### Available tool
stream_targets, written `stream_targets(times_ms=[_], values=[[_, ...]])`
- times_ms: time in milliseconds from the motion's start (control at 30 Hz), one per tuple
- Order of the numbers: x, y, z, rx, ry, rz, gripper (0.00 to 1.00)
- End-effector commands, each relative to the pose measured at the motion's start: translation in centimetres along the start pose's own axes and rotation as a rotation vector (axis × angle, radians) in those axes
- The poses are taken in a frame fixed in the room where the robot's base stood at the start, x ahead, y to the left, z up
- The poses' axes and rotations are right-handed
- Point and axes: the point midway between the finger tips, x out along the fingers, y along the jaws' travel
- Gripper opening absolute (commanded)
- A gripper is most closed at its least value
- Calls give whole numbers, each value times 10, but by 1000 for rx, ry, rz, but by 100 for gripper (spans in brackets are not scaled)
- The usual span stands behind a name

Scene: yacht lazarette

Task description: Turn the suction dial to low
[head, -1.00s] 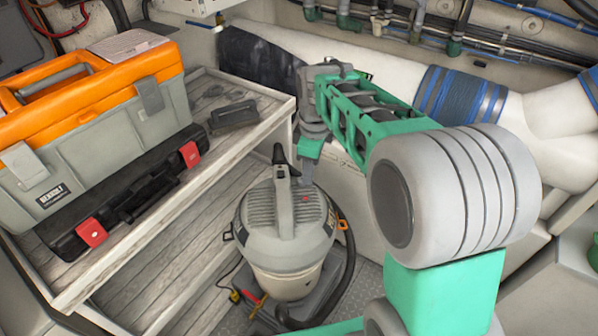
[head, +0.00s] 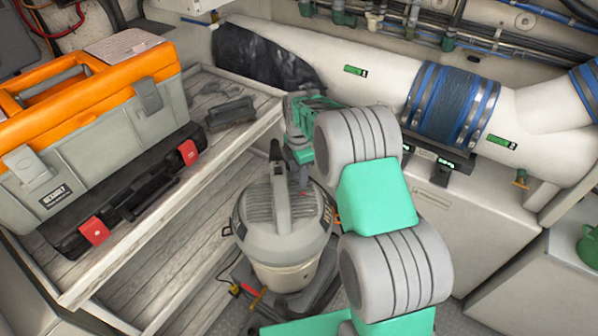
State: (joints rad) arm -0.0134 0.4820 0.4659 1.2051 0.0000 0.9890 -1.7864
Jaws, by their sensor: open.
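A grey and cream shop vacuum (head: 262,232) stands upright on the floor, with a ribbed lid and a raised handle (head: 281,205) on top. A small red mark shows on the right of its lid. I cannot make out the suction dial or its setting. My gripper (head: 302,178) points down over the right side of the lid, right of the handle. It is open, with nothing seen between its fingers. Its tips are small and partly lost against the lid, so I cannot tell whether they touch it.
A wooden shelf (head: 85,268) on the left bears an orange and grey toolbox (head: 110,120), a black case with red latches (head: 140,190) and a small black item (head: 230,114). A white box (head: 470,222) and a large white pipe (head: 385,72) lie behind my arm on the right.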

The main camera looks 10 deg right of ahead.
Motion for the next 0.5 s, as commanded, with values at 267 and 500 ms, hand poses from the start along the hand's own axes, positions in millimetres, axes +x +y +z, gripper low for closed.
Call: stream_targets(times_ms=[267,500], values=[[0,0,0,0,0,0,36],[0,0,0,0,0,0,16]])
